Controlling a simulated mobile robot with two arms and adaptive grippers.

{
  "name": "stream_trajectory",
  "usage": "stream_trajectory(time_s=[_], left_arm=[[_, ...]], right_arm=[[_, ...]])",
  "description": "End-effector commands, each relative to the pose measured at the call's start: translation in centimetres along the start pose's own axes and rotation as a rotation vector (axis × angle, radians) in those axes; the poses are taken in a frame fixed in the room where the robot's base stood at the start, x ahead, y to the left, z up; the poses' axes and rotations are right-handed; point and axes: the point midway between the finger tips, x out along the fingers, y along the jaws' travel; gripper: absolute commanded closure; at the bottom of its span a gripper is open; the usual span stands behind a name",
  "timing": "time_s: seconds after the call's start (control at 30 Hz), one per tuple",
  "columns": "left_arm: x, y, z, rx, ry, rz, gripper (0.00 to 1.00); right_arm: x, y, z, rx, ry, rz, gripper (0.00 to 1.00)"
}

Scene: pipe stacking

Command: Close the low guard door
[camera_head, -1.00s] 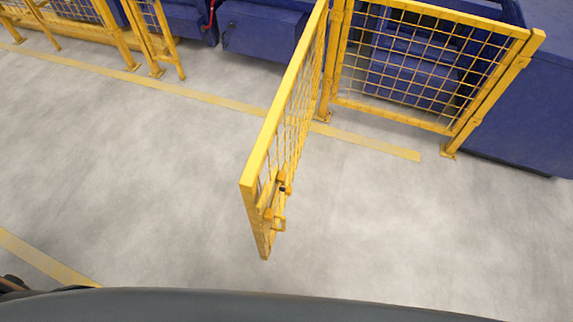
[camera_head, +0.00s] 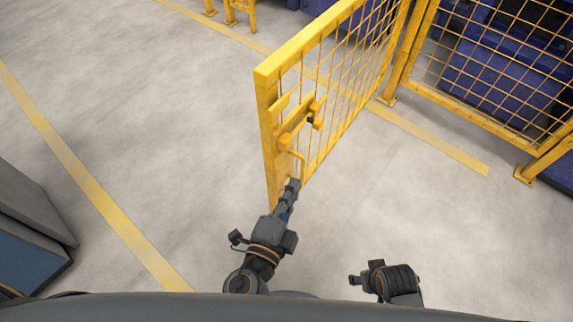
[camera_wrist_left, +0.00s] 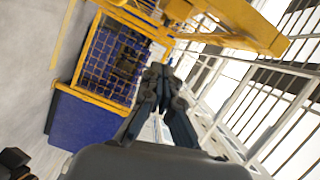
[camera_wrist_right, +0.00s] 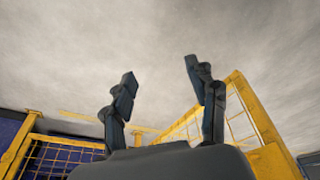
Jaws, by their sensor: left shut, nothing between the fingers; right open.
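The low guard door (camera_head: 266,130) is a yellow frame with wire mesh. It stands swung out from the fence, its free end toward me. A yellow latch (camera_head: 296,122) and a small pull handle (camera_head: 301,163) sit near that free end. My left gripper (camera_head: 293,184) is shut and empty, its tips at the handle's lower end; I cannot tell whether they touch. The left wrist view shows its fingers (camera_wrist_left: 158,74) together below the yellow door frame (camera_wrist_left: 245,36). My right gripper (camera_wrist_right: 160,72) is open and empty; the door (camera_wrist_right: 262,125) is at right in that view.
A fixed yellow mesh fence panel (camera_head: 490,112) stands behind the door at right, with blue machinery behind it. A grey-blue cabinet (camera_head: 30,235) is at lower left. Yellow floor lines (camera_head: 95,190) cross the grey floor, which is clear around the door.

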Motion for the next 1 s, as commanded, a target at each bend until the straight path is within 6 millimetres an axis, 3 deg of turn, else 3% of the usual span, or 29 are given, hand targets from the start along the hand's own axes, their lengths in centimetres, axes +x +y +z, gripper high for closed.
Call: stream_trajectory(time_s=[0.17, 0.33, 0.73, 0.83, 1.0], left_arm=[[0.7, -1.0, -0.2, 0.015, 0.003, -0.021, 1.00], [2.6, -1.2, -0.2, 0.012, 0.003, -0.021, 1.00], [10.4, -1.2, -0.2, 0.011, 0.002, -0.020, 1.00], [10.5, -1.0, 1.7, 0.015, 0.002, -0.017, 1.00], [10.8, -0.9, 3.2, 0.013, 0.003, -0.018, 1.00]], right_arm=[[0.5, 0.0, 0.3, 0.000, -0.005, 0.000, 0.42], [2.5, -0.1, 1.5, -0.003, -0.020, -0.002, 0.42], [7.2, -0.4, 5.8, -0.010, -0.052, -0.006, 0.42], [7.6, -0.4, 6.2, -0.010, -0.052, -0.007, 0.42], [7.9, -0.5, 6.5, -0.011, -0.054, -0.007, 0.42]])
